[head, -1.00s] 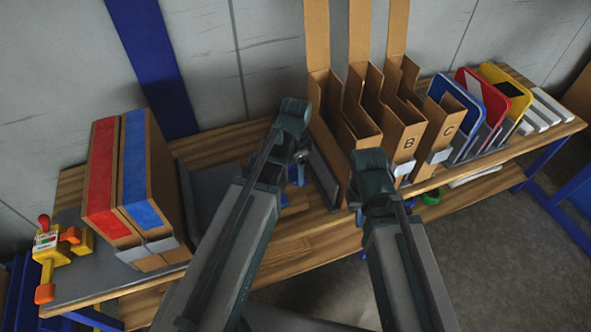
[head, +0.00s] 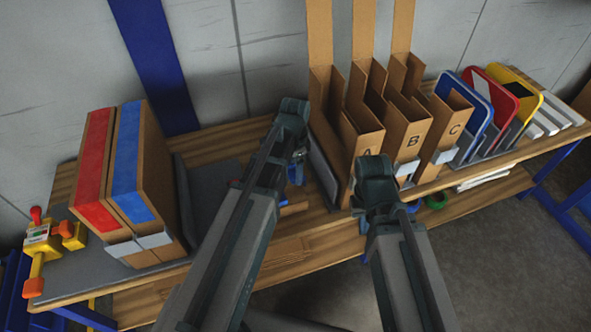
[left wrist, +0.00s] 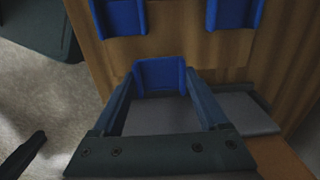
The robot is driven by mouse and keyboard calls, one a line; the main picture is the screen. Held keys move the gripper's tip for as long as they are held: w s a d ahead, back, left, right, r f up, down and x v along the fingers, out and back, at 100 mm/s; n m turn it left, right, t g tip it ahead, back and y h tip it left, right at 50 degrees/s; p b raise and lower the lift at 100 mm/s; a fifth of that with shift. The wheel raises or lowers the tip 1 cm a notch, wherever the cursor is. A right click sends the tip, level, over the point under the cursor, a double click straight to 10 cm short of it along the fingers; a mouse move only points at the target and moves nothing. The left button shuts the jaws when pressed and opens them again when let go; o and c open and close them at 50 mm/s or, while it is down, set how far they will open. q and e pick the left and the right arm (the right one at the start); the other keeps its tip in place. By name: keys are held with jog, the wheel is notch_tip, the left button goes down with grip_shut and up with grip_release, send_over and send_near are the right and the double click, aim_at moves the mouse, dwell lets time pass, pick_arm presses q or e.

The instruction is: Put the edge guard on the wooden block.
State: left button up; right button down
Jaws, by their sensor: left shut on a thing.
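My left gripper (head: 296,176) is low over the front part of the workbench. In the left wrist view its two fingers (left wrist: 166,95) are shut on a small blue edge guard (left wrist: 160,75). The guard's face lies against or close to a wooden surface; I cannot tell whether they touch. Two more blue guards (left wrist: 120,17) (left wrist: 234,12) show on that wood. An orange-brown wooden piece, perhaps the wooden block (left wrist: 288,150), shows at the lower right; it is mostly hidden in the head view. My right gripper (head: 375,190) is beside the box files, its fingers hidden.
Red and blue binders (head: 125,190) stand left on the wooden workbench (head: 215,140). Cardboard files (head: 410,125) marked A, B and C stand right of centre, close to my right arm. A yellow clamp tool (head: 42,250) is at the far left.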

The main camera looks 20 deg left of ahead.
pick_arm(q)
jog(key=shift+f+b, duration=0.45)
jog(key=shift+f, duration=0.1)
jog(key=o, duration=1.2)
jog(key=shift+o, duration=0.2)
jog(key=shift+r, duration=0.15)
notch_tip(320, 180, up, 13)
jog(key=p, duration=1.3)
jog(key=s+d+n+y, duration=0.1)
jog(key=s+d+n, duration=0.6)
jog(key=s+d, duration=0.3)
jog(key=s, duration=0.4)
jog(key=shift+s+d, duration=0.15)
jog(key=shift+d, duration=0.1)
jog(key=shift+r, duration=0.1)
notch_tip(320, 180, up, 4)
jog(key=p, duration=0.4)
jog(key=shift+r+p, duration=0.15)
jog(key=shift+p, duration=0.2)
